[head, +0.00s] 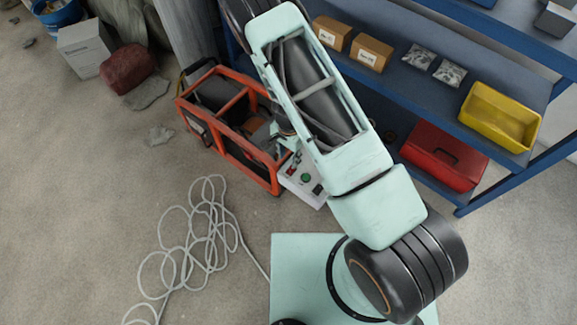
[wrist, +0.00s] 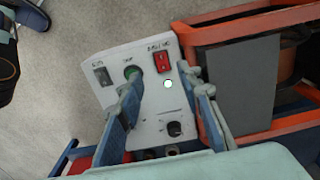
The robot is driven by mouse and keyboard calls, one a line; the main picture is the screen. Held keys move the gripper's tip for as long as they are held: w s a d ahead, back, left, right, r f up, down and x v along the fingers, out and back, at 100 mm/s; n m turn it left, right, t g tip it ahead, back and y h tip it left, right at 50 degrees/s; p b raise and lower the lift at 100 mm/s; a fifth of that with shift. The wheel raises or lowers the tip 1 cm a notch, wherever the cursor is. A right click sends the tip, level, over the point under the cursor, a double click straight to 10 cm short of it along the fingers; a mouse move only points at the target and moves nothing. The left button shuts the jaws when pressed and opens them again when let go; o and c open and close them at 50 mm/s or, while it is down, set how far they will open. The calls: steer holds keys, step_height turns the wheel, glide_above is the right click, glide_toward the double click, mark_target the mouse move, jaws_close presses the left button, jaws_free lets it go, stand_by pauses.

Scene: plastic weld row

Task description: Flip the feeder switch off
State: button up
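A white control box (wrist: 150,110) fills the middle of the wrist view. It carries a red rocker switch (wrist: 162,62), a green round button (wrist: 132,70), a dark rocker switch (wrist: 103,76), a black knob (wrist: 174,129) and a lit pale-green lamp (wrist: 168,84). The small labels are too blurred to read surely, so I cannot tell which is the feeder switch. My gripper (wrist: 163,82) is open and empty, its two fingers apart over the panel. The left finger overlaps the green button; contact cannot be told. The box (head: 303,184) also shows in the head view, partly behind my arm.
An orange-framed machine (head: 232,153) stands beside the box. Blue shelving (head: 505,80) with a yellow bin (head: 499,116) and a red case (head: 444,156) is on the right. Coiled pale cable (head: 205,235) lies on the floor, which is otherwise mostly clear at left.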

mark_target(289, 172)
step_height(289, 172, down, 10)
steer(key=shift+r+b, duration=0.1)
steer(key=shift+b, duration=0.6)
steer(key=shift+w, duration=0.1)
steer(key=shift+c, duration=0.5)
jaws_close()
